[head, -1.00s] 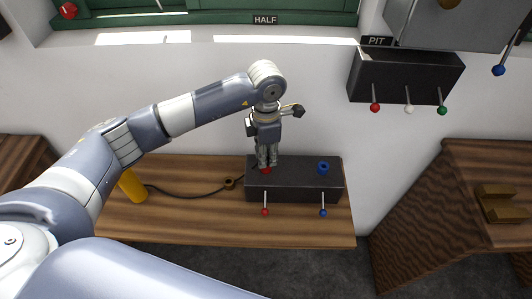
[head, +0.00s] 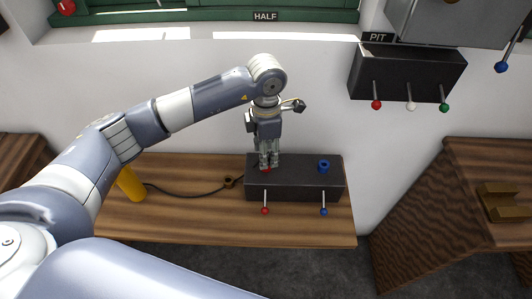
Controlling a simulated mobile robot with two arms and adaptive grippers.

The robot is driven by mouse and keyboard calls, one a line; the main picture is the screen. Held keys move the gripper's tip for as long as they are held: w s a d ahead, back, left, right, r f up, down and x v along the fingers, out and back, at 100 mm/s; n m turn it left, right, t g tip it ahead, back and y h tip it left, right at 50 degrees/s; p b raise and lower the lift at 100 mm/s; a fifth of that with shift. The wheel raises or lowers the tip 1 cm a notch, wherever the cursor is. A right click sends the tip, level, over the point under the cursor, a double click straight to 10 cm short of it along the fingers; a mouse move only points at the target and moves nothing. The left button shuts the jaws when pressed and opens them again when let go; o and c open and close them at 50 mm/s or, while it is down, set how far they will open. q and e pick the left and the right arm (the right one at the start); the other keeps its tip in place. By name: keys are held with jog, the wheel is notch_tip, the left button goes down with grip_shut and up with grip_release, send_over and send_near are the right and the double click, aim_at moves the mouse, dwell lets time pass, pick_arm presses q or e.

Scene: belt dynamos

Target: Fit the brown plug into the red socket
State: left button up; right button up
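A small brown piece (head: 229,181), which looks like the plug, lies at the end of a dark cable (head: 185,194) on the wooden table, just left of the black box (head: 300,188). The red socket (head: 266,170) is on the box's top at the left and is mostly hidden by my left gripper. My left gripper (head: 268,164) points down directly over the red socket, its fingers close together. Whether they hold anything or touch the socket cannot be made out. My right gripper is not in view.
A blue socket (head: 323,166) stands on the box to the right. A red-knobbed lever (head: 265,210) and a blue-knobbed lever (head: 323,211) hang at its front. A yellow cylinder (head: 131,184) stands at the table's left. A black lever box (head: 405,75) hangs on the wall.

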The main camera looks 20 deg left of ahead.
pick_arm(q)
notch_tip(320, 180, up, 10)
jog(key=shift+r, duration=0.25)
dwell(0.7)
